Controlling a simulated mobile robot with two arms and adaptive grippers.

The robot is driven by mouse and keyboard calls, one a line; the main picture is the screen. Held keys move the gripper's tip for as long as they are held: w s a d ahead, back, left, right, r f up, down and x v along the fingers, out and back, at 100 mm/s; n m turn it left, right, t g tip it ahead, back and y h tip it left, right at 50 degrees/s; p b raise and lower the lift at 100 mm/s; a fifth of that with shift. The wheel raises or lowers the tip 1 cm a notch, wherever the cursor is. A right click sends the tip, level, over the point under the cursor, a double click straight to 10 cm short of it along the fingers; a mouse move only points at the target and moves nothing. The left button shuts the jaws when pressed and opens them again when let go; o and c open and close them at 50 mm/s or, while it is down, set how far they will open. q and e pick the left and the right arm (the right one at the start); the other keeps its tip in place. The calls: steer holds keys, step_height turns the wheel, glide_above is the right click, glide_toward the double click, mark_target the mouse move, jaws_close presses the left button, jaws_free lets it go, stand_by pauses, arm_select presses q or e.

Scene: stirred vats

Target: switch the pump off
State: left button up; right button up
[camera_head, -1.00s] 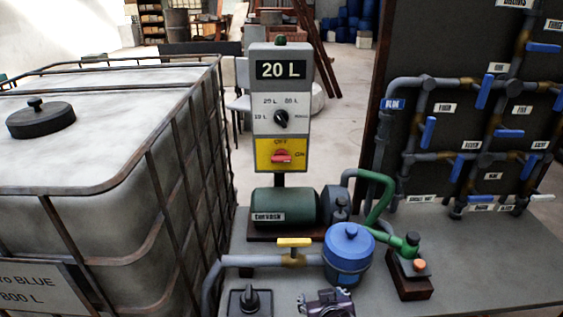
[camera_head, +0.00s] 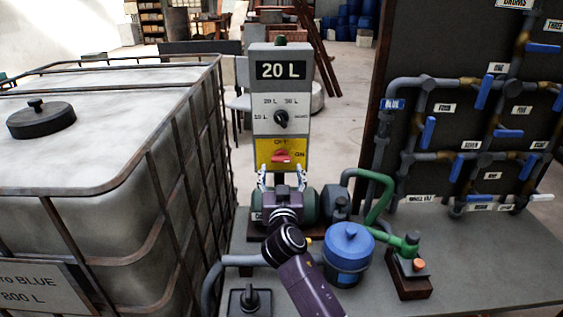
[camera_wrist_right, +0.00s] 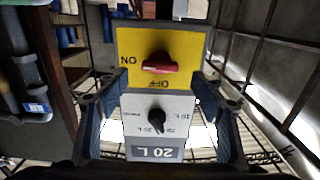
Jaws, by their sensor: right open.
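The pump's red switch handle (camera_head: 281,156) sits on the yellow plate (camera_head: 265,147) of the grey control box (camera_head: 279,62). The handle lies horizontal, in line with the ON label; OFF is marked above it. My right gripper (camera_head: 281,174) is open and empty, just below and in front of the switch. In the right wrist view, upside down, the red handle (camera_wrist_right: 160,63) shows between and beyond the spread fingers (camera_wrist_right: 157,84), apart from them. The green pump motor (camera_head: 313,207) is mostly hidden behind my gripper. My left gripper is not in view.
Above the switch are a selector dial (camera_head: 281,118) and a 20 L display (camera_head: 281,70). A caged white tank (camera_head: 110,170) stands left. A blue filter (camera_head: 349,250), green pipe (camera_head: 380,190) and valve board (camera_head: 455,140) stand right. The bench's front right is clear.

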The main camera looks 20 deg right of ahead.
mark_target(281, 161)
steer(key=shift+p+x, duration=0.3)
steer(key=shift+x, duration=2.4)
steer(key=shift+c, duration=0.4)
steer(key=c, duration=1.1)
steer(key=shift+f, duration=0.1)
